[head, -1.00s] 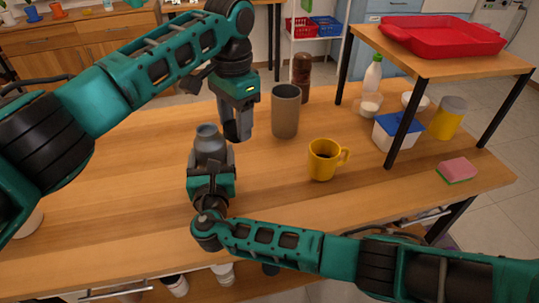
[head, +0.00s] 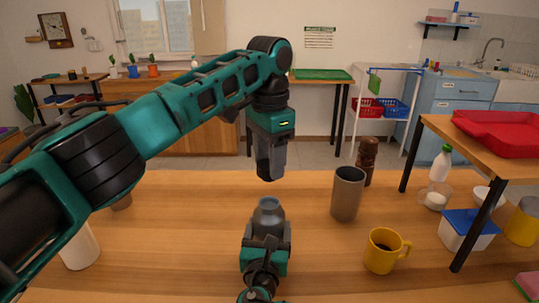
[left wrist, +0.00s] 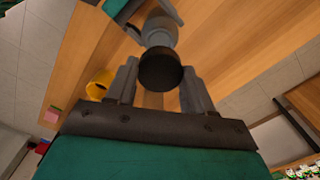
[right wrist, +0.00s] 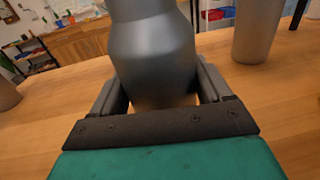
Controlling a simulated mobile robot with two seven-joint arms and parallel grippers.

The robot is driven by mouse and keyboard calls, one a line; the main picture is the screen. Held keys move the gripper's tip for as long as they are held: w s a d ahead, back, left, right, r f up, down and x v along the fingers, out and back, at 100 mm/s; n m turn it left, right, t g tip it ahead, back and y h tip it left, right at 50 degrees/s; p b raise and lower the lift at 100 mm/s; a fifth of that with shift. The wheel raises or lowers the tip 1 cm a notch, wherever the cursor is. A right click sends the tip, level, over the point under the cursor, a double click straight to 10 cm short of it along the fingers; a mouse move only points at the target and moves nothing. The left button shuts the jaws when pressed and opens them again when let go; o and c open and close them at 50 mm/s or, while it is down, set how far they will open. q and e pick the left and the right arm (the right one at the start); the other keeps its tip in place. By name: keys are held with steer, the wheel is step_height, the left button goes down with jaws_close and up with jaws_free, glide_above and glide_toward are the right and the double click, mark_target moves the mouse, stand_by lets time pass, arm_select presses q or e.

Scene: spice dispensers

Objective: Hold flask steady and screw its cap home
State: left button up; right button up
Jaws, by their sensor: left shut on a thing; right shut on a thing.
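The grey flask (head: 269,215) stands upright with its neck bare. My right gripper (head: 265,243) is shut around its body. In the right wrist view the flask (right wrist: 152,55) sits between both fingers. My left gripper (head: 271,160) points down from above and is shut on the dark round cap (head: 265,172). In the left wrist view the cap (left wrist: 160,70) is between the fingertips, with the flask (left wrist: 160,30) beyond it. A visible gap separates cap and flask neck in the head view.
A tall grey cup (head: 347,195) and a yellow mug (head: 381,252) stand right of the flask. A pepper mill (head: 367,160) is behind. A raised shelf (head: 470,135) with a red tray (head: 500,130) is at the right. A white container (head: 80,247) stands at left.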

mark_target(269, 180)
arm_select(q)
steer(key=shift+f, duration=2.6)
steer(key=shift+f, duration=0.95)
steer(key=o, duration=0.4)
steer(key=c, duration=0.5)
steer(key=m, duration=0.7)
steer(key=shift+m, duration=1.1)
